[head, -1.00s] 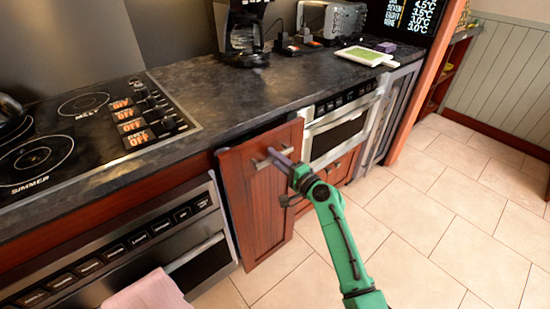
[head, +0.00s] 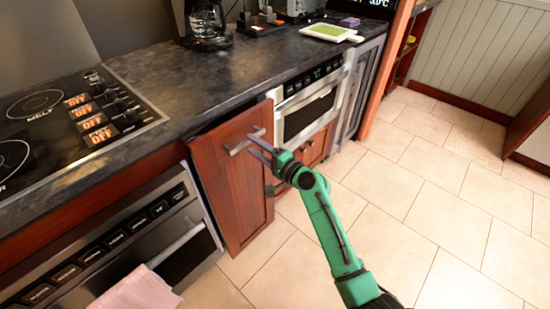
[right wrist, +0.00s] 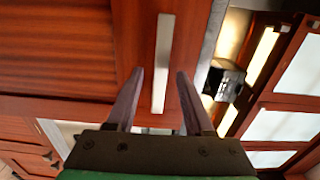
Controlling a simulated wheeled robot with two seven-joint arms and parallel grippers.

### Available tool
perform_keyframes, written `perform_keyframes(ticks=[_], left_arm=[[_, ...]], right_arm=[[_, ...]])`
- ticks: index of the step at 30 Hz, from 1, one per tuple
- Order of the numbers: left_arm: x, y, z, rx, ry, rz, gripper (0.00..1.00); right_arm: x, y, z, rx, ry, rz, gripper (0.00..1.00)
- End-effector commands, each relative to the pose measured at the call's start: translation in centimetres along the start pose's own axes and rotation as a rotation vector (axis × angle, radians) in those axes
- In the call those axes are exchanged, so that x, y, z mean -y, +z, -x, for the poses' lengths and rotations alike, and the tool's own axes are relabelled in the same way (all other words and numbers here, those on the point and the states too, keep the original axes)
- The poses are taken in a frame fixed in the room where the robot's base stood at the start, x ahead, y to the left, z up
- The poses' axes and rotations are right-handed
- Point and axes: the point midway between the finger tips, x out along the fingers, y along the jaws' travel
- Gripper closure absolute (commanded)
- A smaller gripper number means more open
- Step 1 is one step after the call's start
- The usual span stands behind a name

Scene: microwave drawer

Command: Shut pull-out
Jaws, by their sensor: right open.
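The pull-out (head: 228,185) is a tall reddish wooden front under the counter, between the oven and the microwave drawer. It stands out from the cabinet line, with a dark gap behind its top edge. Its metal bar handle (head: 245,141) is near the top. My right gripper (head: 260,147) is open in front of the handle, at its right end in the head view. In the right wrist view the handle (right wrist: 163,62) lies between the two spread fingers (right wrist: 158,85), and I cannot tell whether they touch it. My left gripper is not in view.
The oven (head: 130,240) with a pink towel (head: 140,290) is left of the pull-out. The microwave drawer (head: 308,108) is to its right. The dark counter (head: 235,75) runs above. The tiled floor (head: 420,200) on the right is clear.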

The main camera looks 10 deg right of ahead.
Motion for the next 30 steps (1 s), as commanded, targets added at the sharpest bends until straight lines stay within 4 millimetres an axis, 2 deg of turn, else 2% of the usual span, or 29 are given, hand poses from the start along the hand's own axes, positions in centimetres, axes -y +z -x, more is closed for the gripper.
perform_keyframes(ticks=[6,9,12,16,28,30], left_arm=[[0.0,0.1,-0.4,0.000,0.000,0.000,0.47],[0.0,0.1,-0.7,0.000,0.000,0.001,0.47],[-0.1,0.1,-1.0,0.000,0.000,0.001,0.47],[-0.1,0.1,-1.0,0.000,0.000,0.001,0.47],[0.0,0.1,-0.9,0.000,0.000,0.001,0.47],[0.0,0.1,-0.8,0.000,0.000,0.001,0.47]], right_arm=[[-0.3,0.0,6.4,-0.001,0.004,0.001,0.47],[-0.3,0.1,8.9,0.001,0.004,0.001,0.47],[-0.2,0.0,10.5,0.000,0.002,0.000,0.47],[-0.1,0.0,11.3,0.000,0.001,0.001,0.47],[0.0,0.0,11.3,0.000,0.000,0.000,0.47],[-0.5,-0.2,11.3,-0.007,0.013,0.003,0.47]])
